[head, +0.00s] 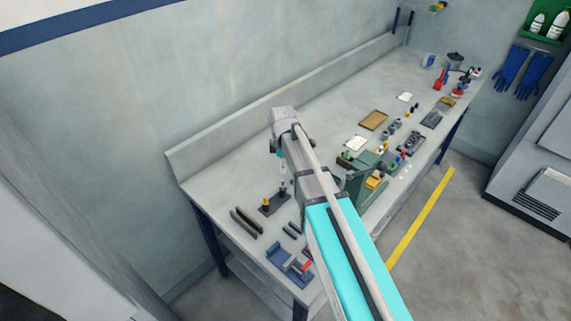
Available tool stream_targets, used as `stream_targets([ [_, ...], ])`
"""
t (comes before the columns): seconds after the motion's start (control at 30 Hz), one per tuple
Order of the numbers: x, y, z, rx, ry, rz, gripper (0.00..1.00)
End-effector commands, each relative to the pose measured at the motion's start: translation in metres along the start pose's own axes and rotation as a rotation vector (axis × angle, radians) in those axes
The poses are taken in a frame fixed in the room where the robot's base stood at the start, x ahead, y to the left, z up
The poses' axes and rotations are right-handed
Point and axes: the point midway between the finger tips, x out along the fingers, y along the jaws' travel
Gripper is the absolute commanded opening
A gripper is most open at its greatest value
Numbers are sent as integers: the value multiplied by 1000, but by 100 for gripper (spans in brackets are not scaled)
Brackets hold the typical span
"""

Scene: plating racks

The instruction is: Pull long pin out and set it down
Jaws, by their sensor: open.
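A small dark block (273,204) lies on the left part of the workbench. Two upright pins stand at it: a short one with a yellow-orange top (265,202) and a taller, thin pale one (283,187) to its right. The taller one looks like the long pin, but it is too small to be sure. My gripper (280,156) is at the end of the arm, in the picture just above the taller pin. It is open and seems empty. Its fingertips are tiny and partly hidden by my wrist, and I cannot tell the gap to the pin.
Two dark bars (245,222) lie left of the block. A blue fixture with a red part (290,264) sits at the front edge. A green machine (358,186), a brown tray (374,120) and several small parts stand to the right. Bare bench (222,183) lies behind the bars.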

Motion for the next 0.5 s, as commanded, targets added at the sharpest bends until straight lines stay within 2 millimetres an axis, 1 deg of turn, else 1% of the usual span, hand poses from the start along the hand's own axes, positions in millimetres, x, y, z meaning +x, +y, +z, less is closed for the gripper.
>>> stream_targets([
  [0.03, 8, 0, 0, 0, 0, 0, 59],
  [0.5, 44, 0, -1, -1, 0, 0, 59],
])
